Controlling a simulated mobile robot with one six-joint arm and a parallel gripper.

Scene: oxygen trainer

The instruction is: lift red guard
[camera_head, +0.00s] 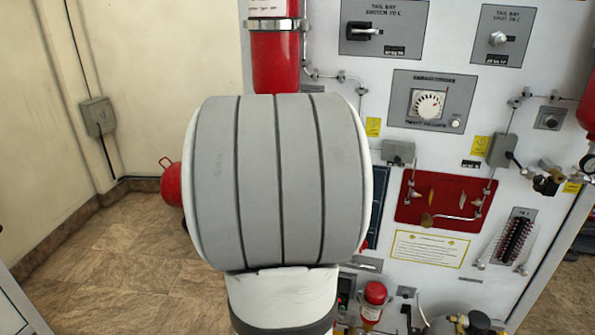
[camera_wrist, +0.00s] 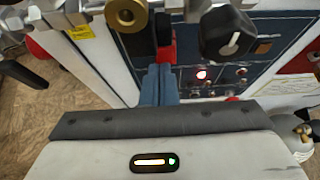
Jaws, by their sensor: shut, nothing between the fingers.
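My gripper (camera_wrist: 159,72) shows in the wrist view as two blue-grey fingers pressed together, with nothing held between them. A small red piece, which looks like the red guard (camera_wrist: 167,53), is on the dark blue panel (camera_wrist: 186,55) right at the fingertips. The fingers hide part of it, and I cannot tell whether they touch it or whether it is raised. In the head view my own arm covers the gripper and the guard, and only a strip of the dark blue panel (camera_head: 378,205) shows.
Close to the fingers are a black knob with a white mark (camera_wrist: 228,36), a brass fitting (camera_wrist: 126,14) and a lit red lamp (camera_wrist: 202,75). In the head view a red plate with levers (camera_head: 440,205) is at right, and a red cylinder (camera_head: 275,62) stands behind my arm.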

